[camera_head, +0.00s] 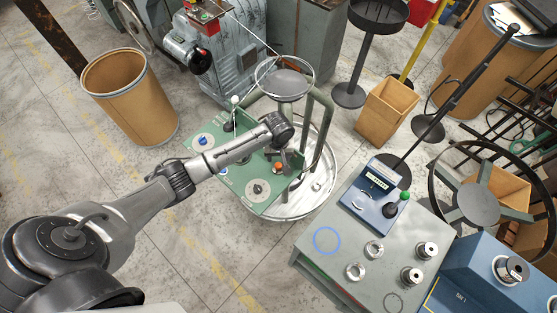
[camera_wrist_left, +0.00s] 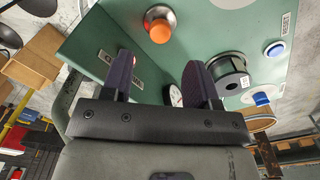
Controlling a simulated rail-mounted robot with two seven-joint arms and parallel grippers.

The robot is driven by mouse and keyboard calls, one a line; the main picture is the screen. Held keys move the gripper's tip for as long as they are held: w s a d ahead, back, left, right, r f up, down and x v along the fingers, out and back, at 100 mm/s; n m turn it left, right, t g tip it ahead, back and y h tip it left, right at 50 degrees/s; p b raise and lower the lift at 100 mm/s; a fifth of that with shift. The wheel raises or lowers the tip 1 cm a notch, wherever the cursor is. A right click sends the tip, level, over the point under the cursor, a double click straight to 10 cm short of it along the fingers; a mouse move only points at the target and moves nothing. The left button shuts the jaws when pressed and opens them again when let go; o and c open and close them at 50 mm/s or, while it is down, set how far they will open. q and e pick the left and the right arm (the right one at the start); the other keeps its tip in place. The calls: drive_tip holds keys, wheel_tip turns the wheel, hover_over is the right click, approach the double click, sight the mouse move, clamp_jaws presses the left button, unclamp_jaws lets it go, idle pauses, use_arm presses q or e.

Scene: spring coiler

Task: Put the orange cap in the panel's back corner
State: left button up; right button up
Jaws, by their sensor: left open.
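The orange cap (camera_head: 278,167) is on the green panel (camera_head: 277,207), near its right edge. In the left wrist view the orange cap (camera_wrist_left: 160,31) sits on a silver round fitting, just beyond my fingers. My left gripper (camera_head: 284,156) is over the panel, close to the cap. Its two dark fingers (camera_wrist_left: 160,65) are apart with nothing held between them. The panel (camera_wrist_left: 85,45) also shows in the left wrist view. My arm hides part of the panel. My right gripper is not in view.
A metal frame (camera_head: 325,130) rises beside the panel. A grey console (camera_head: 330,265) stands to the right. Open floor lies left of the panel.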

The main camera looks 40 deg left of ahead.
sight(279, 165)
use_arm(q)
drive_tip(key=shift+r, duration=2.1)
drive_tip(key=s+d+f+m+t+h, duration=0.1)
drive_tip(key=s+d+f+m, duration=0.15)
drive_tip(key=s+d, duration=0.4)
drive_tip(key=s+d+f+m+t, duration=0.1)
drive_tip(key=s+d+m, duration=0.3)
drive_tip(key=s, duration=0.5)
drive_tip(key=s+r+m, duration=0.2)
drive_tip(key=s, duration=0.4)
drive_tip(key=s+r+m+t, duration=0.1)
drive_tip(key=s+r+m, duration=0.1)
drive_tip(key=s, duration=0.5)
drive_tip(key=shift+s+a+r+t+y, duration=0.3)
drive_tip(key=shift+a+r+y, duration=0.1)
drive_tip(key=shift+r, duration=0.4)
